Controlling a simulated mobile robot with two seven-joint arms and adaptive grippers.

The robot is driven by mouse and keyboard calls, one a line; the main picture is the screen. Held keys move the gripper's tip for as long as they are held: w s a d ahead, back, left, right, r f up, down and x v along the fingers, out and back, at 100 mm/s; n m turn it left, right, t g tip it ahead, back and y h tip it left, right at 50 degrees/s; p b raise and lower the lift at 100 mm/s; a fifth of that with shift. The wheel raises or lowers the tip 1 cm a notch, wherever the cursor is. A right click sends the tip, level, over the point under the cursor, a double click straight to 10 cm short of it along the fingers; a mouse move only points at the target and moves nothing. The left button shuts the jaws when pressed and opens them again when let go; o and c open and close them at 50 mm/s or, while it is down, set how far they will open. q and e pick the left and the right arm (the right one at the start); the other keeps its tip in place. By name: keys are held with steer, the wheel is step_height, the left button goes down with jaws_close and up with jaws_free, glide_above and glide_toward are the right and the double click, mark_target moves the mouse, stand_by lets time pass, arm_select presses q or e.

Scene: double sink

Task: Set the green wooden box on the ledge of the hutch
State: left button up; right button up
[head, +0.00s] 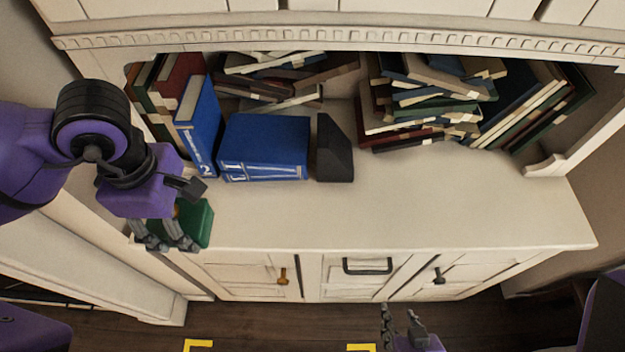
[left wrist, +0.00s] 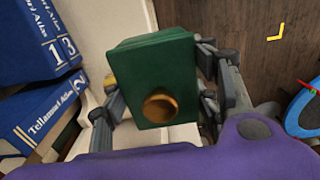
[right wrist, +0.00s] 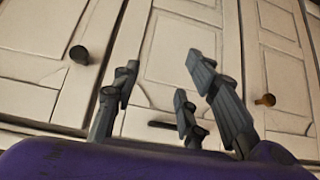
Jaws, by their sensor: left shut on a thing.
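The green wooden box (head: 197,221) is at the left front end of the hutch ledge (head: 400,215). My left gripper (head: 165,243) is shut on it. In the left wrist view the green box (left wrist: 150,60) sits between the two fingers, with its round brass-coloured knob (left wrist: 160,106) facing the camera. I cannot tell whether the box touches the ledge or is held just above it. My right gripper (head: 400,328) is low in front of the cabinet doors, open and empty; its spread fingers also show in the right wrist view (right wrist: 165,100).
Blue atlas volumes (head: 265,145) and a black bookend (head: 335,150) stand behind the box on the ledge. Piled books (head: 430,95) fill the back. The ledge's middle and right are clear. Cabinet knobs (head: 283,276) and a handle (head: 367,267) stick out below the front edge.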

arm_select(q)
steer(key=w+d+f+p, duration=0.1)
steer(key=w+d+f, duration=0.3)
steer(key=w+d, duration=0.2)
glide_above(258, 214)
steer(key=f, duration=0.4)
steer(key=shift+s+a+f, duration=0.3)
steer(key=shift+a+f, duration=0.05)
steer(key=shift+a, duration=0.05)
steer(key=shift+w+d+f, duration=0.2)
steer(key=shift+f, duration=0.15)
steer(key=shift+w+d+f, duration=0.15)
steer(key=shift+f, duration=1.65)
steer(key=shift+f, duration=0.1)
steer(key=shift+f, duration=0.15)
steer(key=o, duration=1.3)
steer(key=shift+c, duration=0.2)
steer(key=shift+r, duration=0.2)
